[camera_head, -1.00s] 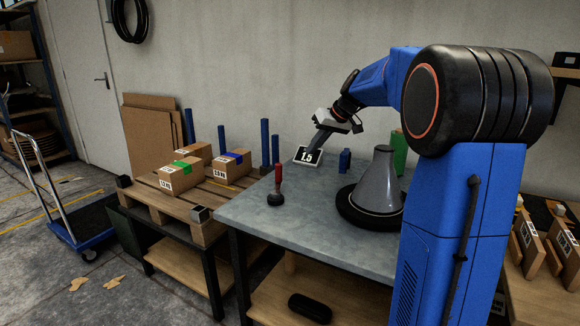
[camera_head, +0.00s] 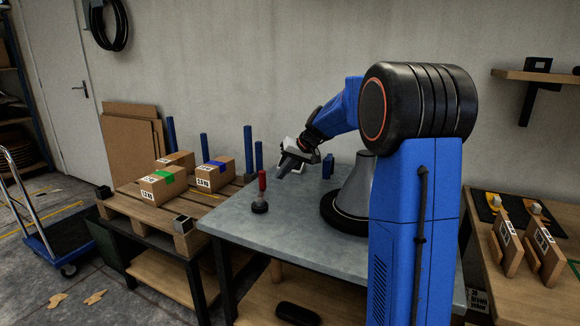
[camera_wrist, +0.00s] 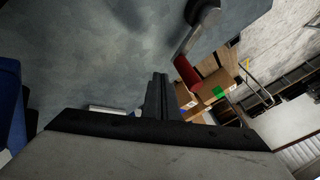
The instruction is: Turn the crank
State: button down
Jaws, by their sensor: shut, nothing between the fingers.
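The crank (camera_head: 262,191) stands on the grey table (camera_head: 240,228), near its left edge. It has an upright red grip above a dark round base. In the wrist view, the crank's grey metal arm (camera_wrist: 196,36) runs from a round hub at the top to the red grip (camera_wrist: 186,71). My gripper (camera_head: 280,174) is shut and empty, just right of the red grip in the head view. In the wrist view, my closed fingers (camera_wrist: 158,84) point at the area left of the red grip; a gap shows between them.
Left is a wooden pallet (camera_head: 145,208) with several cardboard boxes (camera_head: 163,186). The tabletop in front of the crank is clear.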

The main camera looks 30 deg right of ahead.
aim_at(261, 187)
jog(key=shift+w+a+r, duration=0.1)
jog(key=shift+w+a, duration=0.15)
jog(key=shift+a, duration=0.6)
jog(key=shift+w+a+r, duration=0.1)
jog(key=shift+w+a, duration=0.15)
jog(key=shift+a, duration=0.55)
jog(key=shift+w, duration=0.1)
